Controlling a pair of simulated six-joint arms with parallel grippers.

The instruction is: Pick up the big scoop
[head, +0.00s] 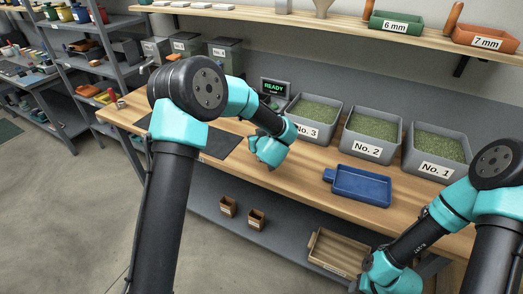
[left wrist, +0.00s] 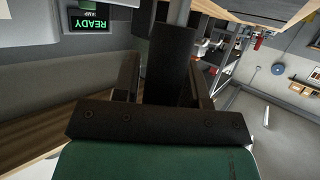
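I cannot pick out the big scoop with certainty. A blue shallow pan (head: 362,184) with a short tab at its left end lies on the wooden bench, and nothing touches it. My left gripper (head: 268,158) hangs over the bench left of the No. 3 bin, apart from the pan. In the left wrist view its two dark fingers (left wrist: 163,80) stand apart. A dark block shows between them, and I cannot tell what it is. My right gripper (head: 373,278) is low at the bottom edge, in front of the bench; its fingers are hidden.
Grey bins No. 3 (head: 314,112), No. 2 (head: 370,129) and No. 1 (head: 436,151) hold green beans at the back. A green 6 mm tray (head: 394,24) and orange 7 mm tray (head: 485,40) stand on the upper shelf. A wooden crate (head: 338,250) sits below.

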